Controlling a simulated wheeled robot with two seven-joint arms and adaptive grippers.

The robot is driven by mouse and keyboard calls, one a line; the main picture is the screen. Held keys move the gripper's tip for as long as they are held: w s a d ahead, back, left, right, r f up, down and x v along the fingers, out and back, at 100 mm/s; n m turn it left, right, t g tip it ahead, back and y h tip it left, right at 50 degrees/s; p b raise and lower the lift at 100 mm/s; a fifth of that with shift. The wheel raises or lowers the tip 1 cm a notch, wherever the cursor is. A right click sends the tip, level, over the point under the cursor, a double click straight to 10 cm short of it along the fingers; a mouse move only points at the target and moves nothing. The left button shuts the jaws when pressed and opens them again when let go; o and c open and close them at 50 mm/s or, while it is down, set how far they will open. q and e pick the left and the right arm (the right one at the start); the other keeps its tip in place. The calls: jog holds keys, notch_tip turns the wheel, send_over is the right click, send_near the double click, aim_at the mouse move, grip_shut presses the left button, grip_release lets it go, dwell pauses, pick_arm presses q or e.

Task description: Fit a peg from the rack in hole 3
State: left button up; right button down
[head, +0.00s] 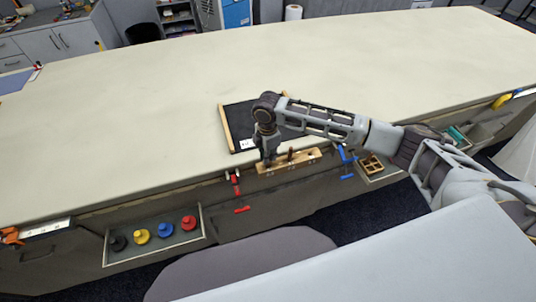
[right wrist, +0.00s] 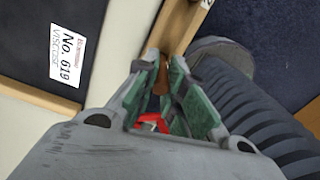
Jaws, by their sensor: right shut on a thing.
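A light wooden block (head: 306,158) with dark marks on its front lies along the near edge of the table. A short dark peg (head: 290,154) stands up from it near its middle. My right gripper (head: 268,158) points down at the block's left end. In the right wrist view its green-padded fingers (right wrist: 168,88) are shut on a brown wooden peg (right wrist: 161,77), beside the wooden block (right wrist: 184,28). The fingers hide much of the peg, and I cannot tell whether its lower end is in a hole. The hole numbers are not readable. My left gripper is not in view.
A black tray (head: 239,113) with wooden rims and a "No. 619" label (right wrist: 67,56) lies behind the block. A red clamp (head: 235,184) and a blue clamp (head: 346,158) are at the table edge. An open drawer (head: 204,224) holds coloured knobs. Most of the tabletop is clear.

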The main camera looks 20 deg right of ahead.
jog(key=shift+f, duration=0.15)
jog(key=c, duration=1.5)
grip_release()
notch_tip(320, 180, up, 12)
jog(key=shift+b, duration=0.4)
